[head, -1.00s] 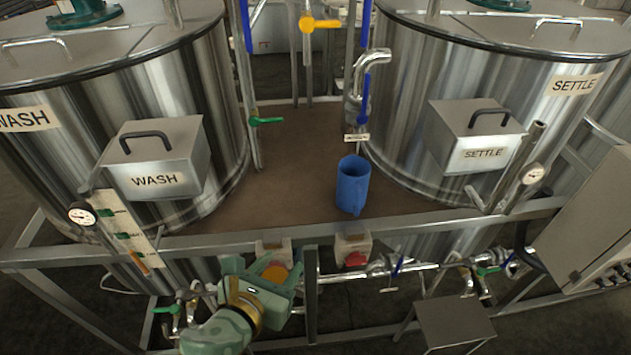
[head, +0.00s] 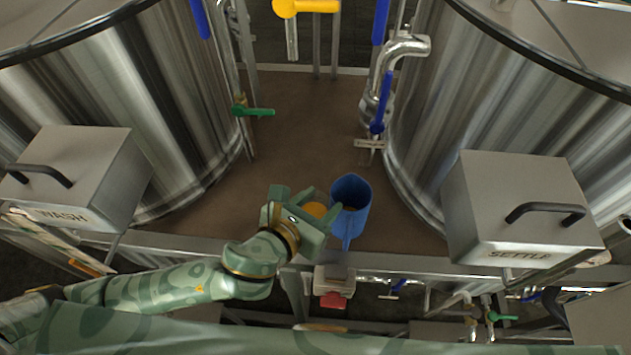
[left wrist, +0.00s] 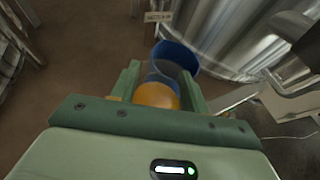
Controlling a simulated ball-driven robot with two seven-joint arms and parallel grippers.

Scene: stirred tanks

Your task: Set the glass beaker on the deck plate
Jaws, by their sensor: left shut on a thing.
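My left gripper (head: 322,207) is shut on the glass beaker (head: 315,210), which shows mainly as an amber patch between the fingers. The beaker also shows between the fingers in the left wrist view (left wrist: 157,95); its clear walls are hard to make out. The brown deck plate (head: 290,130) lies between the two tanks, and the gripper is over its front part. I cannot tell how far the beaker is above the plate. My right gripper is not in view.
A blue jug (head: 350,190) stands on the plate just beyond the fingertips; whether they touch cannot be told. A tank stands on each side, with boxes marked WASH (head: 75,175) and SETTLE (head: 515,215). A bent pipe (head: 385,85) rises behind the jug. The plate behind is clear.

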